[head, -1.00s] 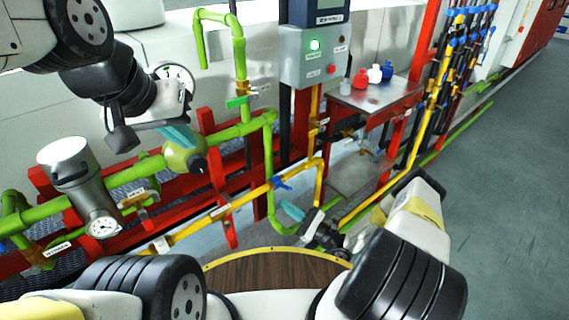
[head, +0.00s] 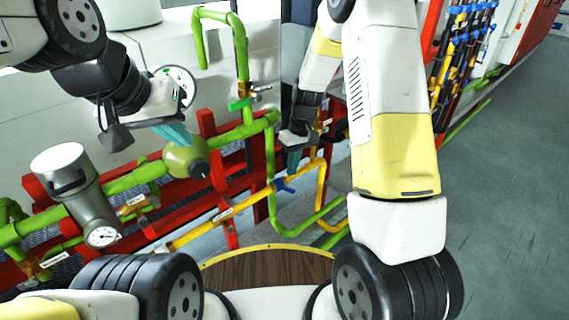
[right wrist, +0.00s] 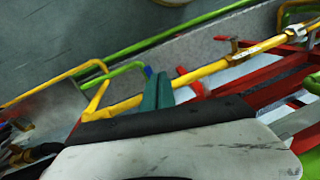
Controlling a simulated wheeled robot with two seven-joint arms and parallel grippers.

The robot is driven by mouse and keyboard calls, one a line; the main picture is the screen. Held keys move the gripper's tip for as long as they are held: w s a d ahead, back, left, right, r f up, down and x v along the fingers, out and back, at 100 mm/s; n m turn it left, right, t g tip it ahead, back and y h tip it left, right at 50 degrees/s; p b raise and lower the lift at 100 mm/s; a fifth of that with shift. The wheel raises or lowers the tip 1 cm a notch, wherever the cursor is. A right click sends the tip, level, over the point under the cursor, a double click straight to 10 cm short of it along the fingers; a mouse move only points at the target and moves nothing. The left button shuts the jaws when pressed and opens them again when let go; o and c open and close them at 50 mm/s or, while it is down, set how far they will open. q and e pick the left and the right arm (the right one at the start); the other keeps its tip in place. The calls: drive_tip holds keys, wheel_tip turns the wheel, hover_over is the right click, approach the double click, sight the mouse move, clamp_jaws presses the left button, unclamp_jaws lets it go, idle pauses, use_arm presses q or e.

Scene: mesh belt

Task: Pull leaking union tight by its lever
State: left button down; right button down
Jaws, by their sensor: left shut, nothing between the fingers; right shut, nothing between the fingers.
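No leak shows, and I cannot tell which fitting is the leaking union. A blue lever (head: 284,184) sits on the yellow pipe (head: 235,208) in the head view. A green lever (head: 240,104) sits higher, on the green riser. My right gripper (head: 293,160) is shut and empty, above the blue lever and close to the yellow and green risers; its teal fingers (right wrist: 158,92) show together in the right wrist view, in front of a yellow pipe (right wrist: 125,104). My left gripper (head: 178,134) is shut and empty, just above the green round fitting (head: 185,158).
Red rack bars (head: 228,226) run behind the pipes. A metal cylinder with a gauge (head: 103,236) stands at the left. My right arm hides much of the area at right centre. The grey floor (head: 505,190) at the right is clear.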

wheel_tip(320, 180, up, 5)
drive_tip(key=n+t, duration=0.2)
hover_over(295, 191)
drive_tip(key=w+a, duration=0.1)
drive_tip(key=w, duration=0.1)
drive_tip(key=shift+h, duration=0.3)
drive_tip(key=f, duration=1.2)
drive_tip(key=shift+a+f, duration=0.3)
drive_tip(key=shift+f, duration=0.05)
drive_tip(key=shift+s+d+f, duration=0.1)
drive_tip(key=shift+s+f, duration=0.05)
drive_tip(key=shift+f, duration=0.35)
drive_tip(key=s+f, duration=0.1)
drive_tip(key=d+f, duration=0.1)
drive_tip(key=f, duration=0.1)
drive_tip(key=shift+s+d, duration=0.15)
drive_tip(key=shift+s, duration=0.2)
drive_tip(key=shift+s+f, duration=0.15)
drive_tip(key=shift+f, duration=0.2)
drive_tip(key=shift+r, duration=0.15)
